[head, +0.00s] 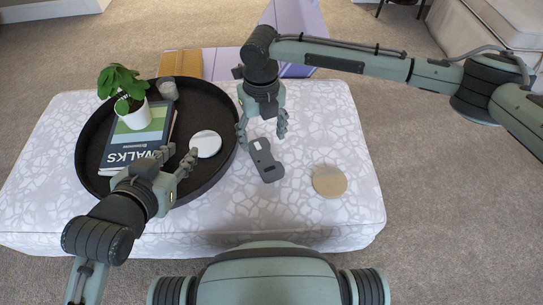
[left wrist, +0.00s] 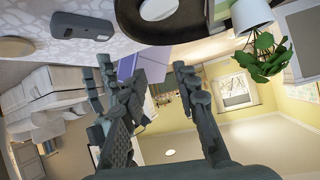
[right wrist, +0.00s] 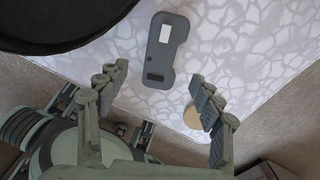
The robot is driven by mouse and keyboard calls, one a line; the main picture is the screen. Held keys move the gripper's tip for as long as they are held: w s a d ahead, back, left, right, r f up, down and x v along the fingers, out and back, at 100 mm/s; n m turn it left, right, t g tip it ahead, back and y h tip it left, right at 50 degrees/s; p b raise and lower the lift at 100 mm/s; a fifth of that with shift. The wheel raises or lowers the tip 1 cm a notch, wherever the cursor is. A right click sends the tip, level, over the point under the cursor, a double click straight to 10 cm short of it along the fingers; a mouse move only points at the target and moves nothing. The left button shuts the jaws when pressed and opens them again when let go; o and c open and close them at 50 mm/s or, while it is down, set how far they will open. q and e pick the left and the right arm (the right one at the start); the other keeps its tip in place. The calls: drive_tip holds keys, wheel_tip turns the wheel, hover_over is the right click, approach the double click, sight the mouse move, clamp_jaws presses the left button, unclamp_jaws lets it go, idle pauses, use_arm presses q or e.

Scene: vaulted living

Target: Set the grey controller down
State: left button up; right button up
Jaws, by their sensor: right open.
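The grey controller (head: 266,160) lies on the white patterned ottoman (head: 322,130), right of the black round tray (head: 84,150). It also shows in the left wrist view (left wrist: 82,26) and, in full, in the right wrist view (right wrist: 166,52). My right gripper (head: 262,133) is above the controller's far end, fingers spread and empty. In the right wrist view its fingers (right wrist: 160,78) stand apart with the controller beyond them, not between them. My left gripper (head: 178,155) is over the tray's front right part, fingers apart (left wrist: 150,85) and empty.
A round beige disc (head: 329,181) lies right of the controller. The tray holds a book (head: 138,140), a potted plant (head: 134,112), a glass (head: 167,89) and a white disc (head: 207,143).

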sight(263, 157)
drive_tip(key=shift+w+d+f, duration=0.1)
drive_tip(key=shift+d+f, duration=0.05)
drive_tip(key=shift+f, duration=0.2)
drive_tip(key=f, duration=0.3)
drive_tip(key=f+b, duration=0.1)
drive_tip(key=f, duration=0.2)
drive_tip(key=shift+a+f, duration=0.2)
drive_tip(key=shift+f, duration=0.35)
use_arm(q)
drive_tip(key=w+d+r+t+h, duration=0.1)
drive_tip(key=w+d+r+t, duration=0.1)
drive_tip(key=d+r+t, duration=0.1)
wheel_tip(263, 157, up, 2)
drive_tip(key=shift+d+r+h, duration=0.2)
drive_tip(key=shift+d+h, duration=0.2)
drive_tip(key=shift+d, duration=0.05)
use_arm(e)
drive_tip(key=shift+r, duration=0.1)
drive_tip(key=c, duration=1.5)
